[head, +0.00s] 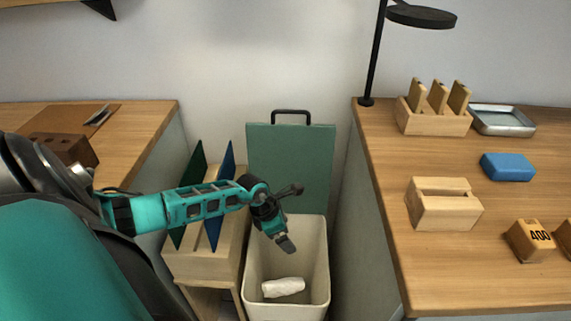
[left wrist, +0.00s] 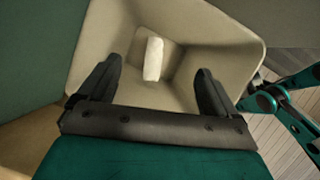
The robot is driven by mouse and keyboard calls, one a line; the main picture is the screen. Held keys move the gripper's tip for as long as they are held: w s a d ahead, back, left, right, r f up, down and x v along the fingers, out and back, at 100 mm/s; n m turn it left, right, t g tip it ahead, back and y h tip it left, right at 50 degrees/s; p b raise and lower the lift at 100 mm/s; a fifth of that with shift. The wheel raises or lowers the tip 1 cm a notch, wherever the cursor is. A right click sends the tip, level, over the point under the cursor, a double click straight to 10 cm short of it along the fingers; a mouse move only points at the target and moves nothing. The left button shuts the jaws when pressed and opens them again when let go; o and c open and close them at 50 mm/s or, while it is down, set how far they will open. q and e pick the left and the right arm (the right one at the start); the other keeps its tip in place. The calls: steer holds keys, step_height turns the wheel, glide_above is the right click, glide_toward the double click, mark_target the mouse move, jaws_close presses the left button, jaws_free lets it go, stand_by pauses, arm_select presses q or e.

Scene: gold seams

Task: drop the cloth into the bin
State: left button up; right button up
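The white cloth (head: 284,288) lies inside the cream bin (head: 322,262), near its bottom. In the left wrist view the cloth (left wrist: 153,59) shows as a small pale roll between the fingers but beyond them, and the bin (left wrist: 215,35) surrounds it. My left gripper (head: 287,246) is over the bin's opening, pointing down. In the left wrist view its two dark fingers (left wrist: 155,88) are spread apart with nothing between them, clear of the cloth. My right gripper is not seen in the head view; a teal arm part at the right of the left wrist view shows no clear fingers.
A green board with a black handle (head: 291,165) stands behind the bin. A wooden rack (head: 205,250) with upright green and blue panels is left of it. The right bench (head: 385,170) holds wooden blocks, a blue block (head: 508,167), a metal tray (head: 502,121) and a black lamp (head: 422,17).

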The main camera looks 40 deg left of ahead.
arm_select(q)
steer(key=shift+o, duration=0.3)
steer(key=p+v, duration=0.3)
steer(key=v, duration=1)
steer(key=shift+p, duration=0.4)
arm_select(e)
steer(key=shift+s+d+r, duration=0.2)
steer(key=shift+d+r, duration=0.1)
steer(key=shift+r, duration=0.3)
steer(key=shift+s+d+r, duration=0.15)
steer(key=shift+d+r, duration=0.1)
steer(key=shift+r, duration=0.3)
arm_select(q)
steer(key=shift+d, duration=0.15)
